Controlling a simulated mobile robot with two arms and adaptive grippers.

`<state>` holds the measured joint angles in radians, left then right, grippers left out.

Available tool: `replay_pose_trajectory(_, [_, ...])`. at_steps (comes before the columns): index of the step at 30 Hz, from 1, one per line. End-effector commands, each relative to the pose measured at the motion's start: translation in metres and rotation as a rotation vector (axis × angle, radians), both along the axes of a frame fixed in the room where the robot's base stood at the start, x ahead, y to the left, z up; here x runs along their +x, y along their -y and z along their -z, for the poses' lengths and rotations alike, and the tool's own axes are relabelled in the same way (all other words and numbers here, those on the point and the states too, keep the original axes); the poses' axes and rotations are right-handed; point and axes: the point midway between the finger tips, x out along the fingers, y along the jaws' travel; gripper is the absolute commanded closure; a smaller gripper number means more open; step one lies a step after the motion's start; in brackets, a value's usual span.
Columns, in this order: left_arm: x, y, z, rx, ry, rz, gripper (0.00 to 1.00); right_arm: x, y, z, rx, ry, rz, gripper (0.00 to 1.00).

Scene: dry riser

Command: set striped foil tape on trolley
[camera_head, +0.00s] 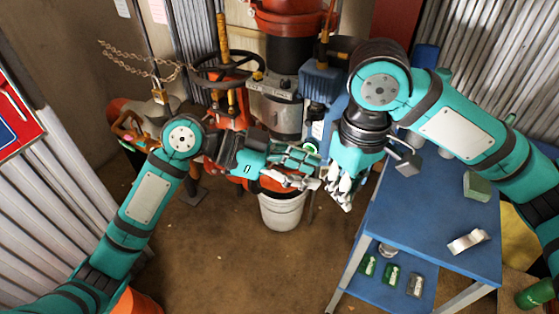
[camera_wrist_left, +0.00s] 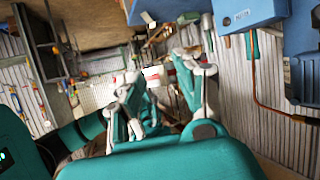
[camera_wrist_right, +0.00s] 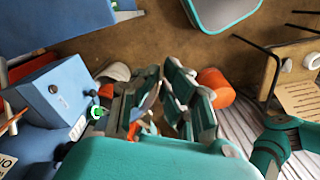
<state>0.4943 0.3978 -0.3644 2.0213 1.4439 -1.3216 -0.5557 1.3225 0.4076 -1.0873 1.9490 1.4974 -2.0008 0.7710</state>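The trolley (camera_head: 430,220) is a blue two-level table at the right of the head view. A pale silver-white roll (camera_head: 467,241), which looks like tape, lies on its top near the front right; I cannot make out stripes on it. My left gripper (camera_head: 308,173) is at the middle of the head view, left of the trolley. In the left wrist view its fingers (camera_wrist_left: 163,85) stand apart with nothing clearly held. My right gripper (camera_head: 341,192) points down beside the trolley's left edge. In the right wrist view its fingers (camera_wrist_right: 168,100) are apart and empty.
A grey-green block (camera_head: 477,186) sits on the trolley top. Green and grey boxes (camera_head: 391,274) stand on its lower shelf. A white bucket (camera_head: 282,211) is below the red pipework. A chain and a handwheel (camera_head: 228,66) are at the back left. The floor in front is clear.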

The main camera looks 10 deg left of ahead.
Motion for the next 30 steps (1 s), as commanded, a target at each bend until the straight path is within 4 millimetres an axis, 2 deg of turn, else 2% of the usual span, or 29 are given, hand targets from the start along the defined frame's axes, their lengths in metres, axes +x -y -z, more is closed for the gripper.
replay_pose_trajectory(6, [0.002,0.017,0.007,-0.002,0.0,0.001,0.65,0.0,0.0,0.0,0.0,0.0,0.0,1.0])
replay_pose_trajectory(15, [0.002,0.019,0.008,0.0,0.0,-0.001,0.65,0.0,0.0,0.0,0.0,0.0,0.0,1.0])
replay_pose_trajectory(16, [0.002,0.019,0.008,0.0,0.0,-0.001,0.67,0.0,0.0,0.0,0.0,0.0,0.0,1.0])
replay_pose_trajectory(24, [0.002,0.019,0.008,0.0,0.0,0.0,1.0,0.0,0.0,0.0,0.001,0.001,0.0,1.0])
replay_pose_trajectory(29, [0.001,0.02,0.008,-0.001,0.0,0.002,1.0,0.0,0.0,0.0,0.001,0.002,0.001,1.0])
replay_pose_trajectory(30, [0.001,0.02,0.008,-0.001,0.0,0.003,1.0,0.0,0.0,0.0,0.001,0.002,0.001,0.93])
